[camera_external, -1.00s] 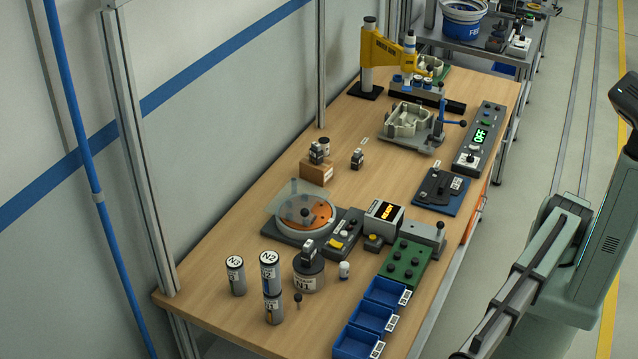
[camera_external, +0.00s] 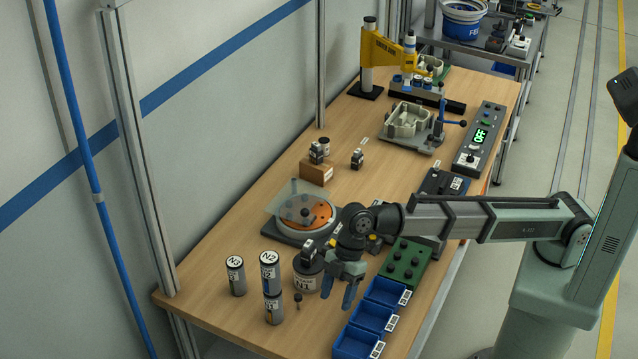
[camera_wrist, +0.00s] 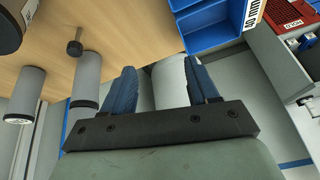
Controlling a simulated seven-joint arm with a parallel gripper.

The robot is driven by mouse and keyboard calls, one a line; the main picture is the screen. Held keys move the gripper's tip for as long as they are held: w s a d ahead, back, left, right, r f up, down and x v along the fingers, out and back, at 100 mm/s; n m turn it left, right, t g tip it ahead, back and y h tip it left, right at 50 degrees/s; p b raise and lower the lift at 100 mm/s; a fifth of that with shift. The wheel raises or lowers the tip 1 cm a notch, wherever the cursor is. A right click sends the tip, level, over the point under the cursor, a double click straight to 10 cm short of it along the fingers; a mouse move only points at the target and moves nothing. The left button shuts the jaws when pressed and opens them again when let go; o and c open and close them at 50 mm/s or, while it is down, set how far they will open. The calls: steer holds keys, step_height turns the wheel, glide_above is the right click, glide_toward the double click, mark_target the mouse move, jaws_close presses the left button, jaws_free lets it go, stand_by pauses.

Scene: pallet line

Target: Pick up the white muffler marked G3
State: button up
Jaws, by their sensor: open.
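My gripper (camera_external: 342,289) is open, with its blue fingers pointing down above the front part of the bench. A small white cylinder stood beside this can earlier; the hand now covers that spot in the external view. In the wrist view the open fingers (camera_wrist: 160,67) stand apart, with a pale rounded shape (camera_wrist: 169,82) behind and between them. I cannot tell whether this is the white muffler. No G3 mark is readable.
Grey cylinders marked N3 (camera_external: 236,276) and N2 (camera_external: 269,261) stand left of my gripper, with a small dark knob (camera_external: 298,298) nearer. Blue bins (camera_external: 371,317) are close on the right. The turntable (camera_external: 305,214) and green block (camera_external: 405,259) lie behind.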

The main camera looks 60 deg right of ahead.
steer(key=w+d+r+n+h, duration=0.1)
steer(key=w+d+h, duration=0.15)
steer(key=d, duration=0.75)
steer(key=w+d+r+n+h, duration=0.1)
steer(key=w+d+r, duration=0.15)
steer(key=d, duration=0.75)
steer(key=f, duration=0.6)
steer(key=a+f, duration=0.1)
steer(key=f, duration=0.2)
steer(key=shift+w, duration=0.3)
steer(key=shift+w+a+f, duration=0.1)
steer(key=shift+a+f, duration=0.15)
steer(key=shift+f, duration=0.65)
steer(key=shift+w+a+f, duration=0.1)
steer(key=shift+a+f, duration=0.15)
steer(key=shift+f, duration=0.6)
steer(key=shift+w+a+f, duration=0.1)
steer(key=shift+a+f, duration=0.15)
steer(key=shift+f, duration=0.65)
jaws_close()
steer(key=shift+r, duration=0.15)
